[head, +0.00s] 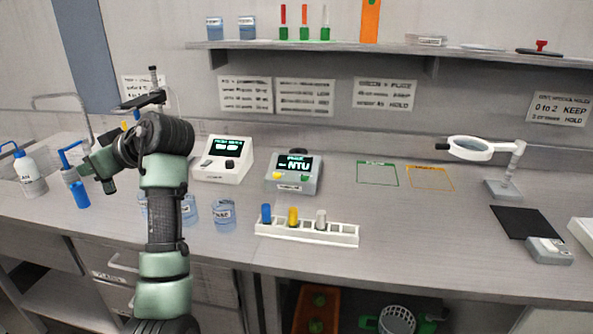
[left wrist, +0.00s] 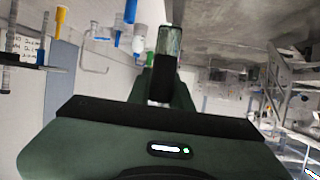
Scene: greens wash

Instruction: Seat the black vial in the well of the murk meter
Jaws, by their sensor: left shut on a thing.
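My left gripper (head: 97,175) is at the left of the bench, pointing toward the sink side, well away from the murk meter. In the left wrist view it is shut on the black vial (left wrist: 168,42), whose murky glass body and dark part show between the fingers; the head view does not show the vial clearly. The murk meter (head: 294,173) stands mid-bench, a grey box with an NTU screen and a yellow button. A dark round piece shows at its top back; its well cannot be made out. My right gripper is not in view.
A white rack (head: 340,236) with blue-, yellow- and white-capped vials stands in front of the meter. Another white instrument (head: 222,159) is to its left. Several beakers (head: 223,214) stand near my arm, and wash bottles (head: 29,174) at left.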

